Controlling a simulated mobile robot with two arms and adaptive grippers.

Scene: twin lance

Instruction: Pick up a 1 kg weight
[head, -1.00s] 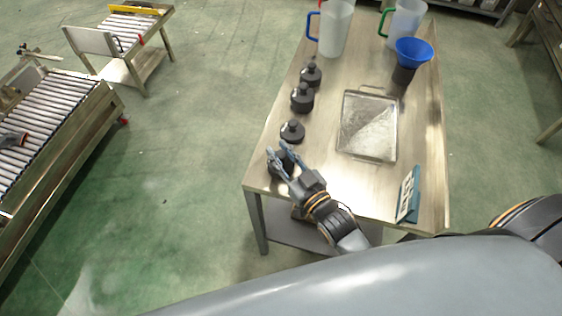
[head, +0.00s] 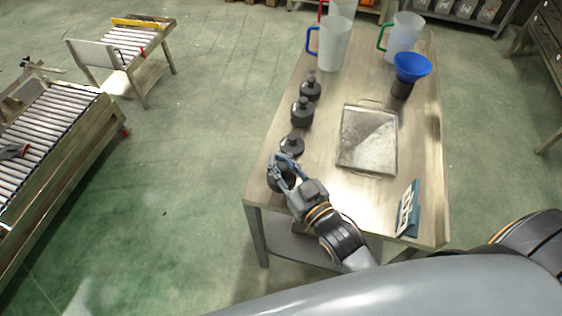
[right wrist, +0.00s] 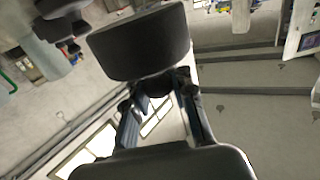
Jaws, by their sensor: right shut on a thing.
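Several dark weights with knobs stand in a row along the left side of the steel table (head: 350,195): a far one (head: 310,89), a middle one (head: 302,112) and a flatter one (head: 292,145). My right gripper (head: 282,164) is shut on the knob of the nearest dark weight (head: 275,183), at the table's front left corner. In the right wrist view the held weight (right wrist: 140,43) is a broad dark disc beyond the fingers (right wrist: 163,95). I cannot tell whether it touches the table. No mass marking is legible. My left gripper is not in view.
A steel tray (head: 368,138) lies mid-table. A blue funnel (head: 412,67) on a dark container, jugs (head: 334,45) (head: 403,37) and a teal stand with a white face (head: 408,208) are also there. A roller conveyor (head: 45,130) stands left, with open floor between.

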